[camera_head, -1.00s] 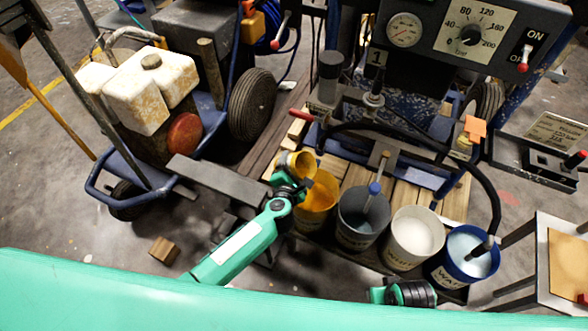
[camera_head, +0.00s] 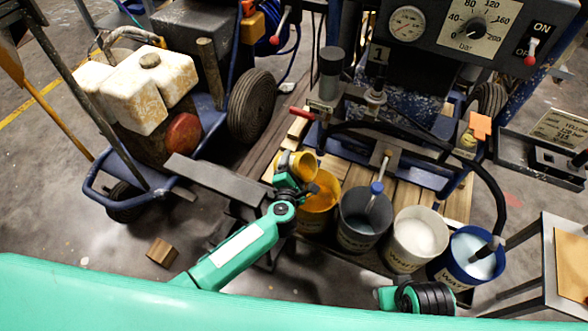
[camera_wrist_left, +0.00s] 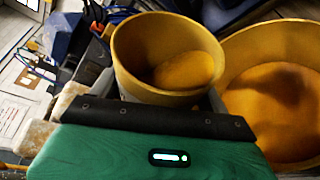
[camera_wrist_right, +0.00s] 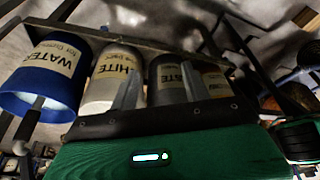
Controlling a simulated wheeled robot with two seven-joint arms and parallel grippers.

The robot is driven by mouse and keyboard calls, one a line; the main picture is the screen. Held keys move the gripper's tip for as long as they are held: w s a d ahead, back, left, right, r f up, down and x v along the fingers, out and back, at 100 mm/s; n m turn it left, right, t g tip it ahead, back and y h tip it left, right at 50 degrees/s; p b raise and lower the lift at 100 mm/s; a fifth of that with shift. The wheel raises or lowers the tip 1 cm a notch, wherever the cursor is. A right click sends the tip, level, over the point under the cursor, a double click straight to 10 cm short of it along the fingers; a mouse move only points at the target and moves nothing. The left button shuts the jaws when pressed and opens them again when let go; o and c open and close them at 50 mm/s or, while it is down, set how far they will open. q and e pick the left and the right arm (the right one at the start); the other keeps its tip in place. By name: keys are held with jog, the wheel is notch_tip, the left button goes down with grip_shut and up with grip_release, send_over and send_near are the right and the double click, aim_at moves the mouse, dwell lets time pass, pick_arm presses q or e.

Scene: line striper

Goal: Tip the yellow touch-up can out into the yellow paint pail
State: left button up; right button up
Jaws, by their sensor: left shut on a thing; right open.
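The yellow touch-up can (camera_head: 300,164) is held by my left gripper (camera_head: 291,184) just behind and left of the yellow paint pail's mouth. In the left wrist view the can (camera_wrist_left: 135,60) shows its open mouth, with yellow paint low inside. It looks somewhat tilted; no stream of paint is visible. The yellow paint pail (camera_head: 318,208) stands on the pallet with yellow paint inside, and its rim (camera_wrist_left: 235,52) is right beside the can in the left wrist view. My right gripper (camera_wrist_right: 160,88) is open and empty, with the pails beyond its fingers.
A grey pail (camera_head: 357,234) with a blue-knobbed stick, a white pail (camera_head: 408,258) and a blue water bucket (camera_head: 452,274) stand in a row right of the yellow pail. A dark metal bar (camera_head: 215,180) lies left of the can. The striper's hose (camera_head: 490,185) curves into the bucket.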

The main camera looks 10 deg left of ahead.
pick_arm(q)
jog(key=shift+m+b, duration=0.3)
jog(key=shift+b, duration=0.1)
pick_arm(e)
jog(key=v, duration=0.3)
jog(key=shift+w+r, duration=0.15)
jog(key=shift+f, duration=0.25)
jog(key=shift+r, duration=0.1)
dwell(0.5)
pick_arm(q)
jog(key=shift+s+m+t, duration=0.1)
jog(key=shift+m+t, duration=0.2)
jog(key=shift+d, duration=0.1)
pick_arm(e)
jog(key=shift+f, duration=0.65)
pick_arm(q)
jog(key=shift+f+m+y, duration=0.1)
jog(key=shift+m+y, duration=0.2)
pick_arm(e)
jog(key=shift+w+a+r, duration=0.1)
dwell(0.3)
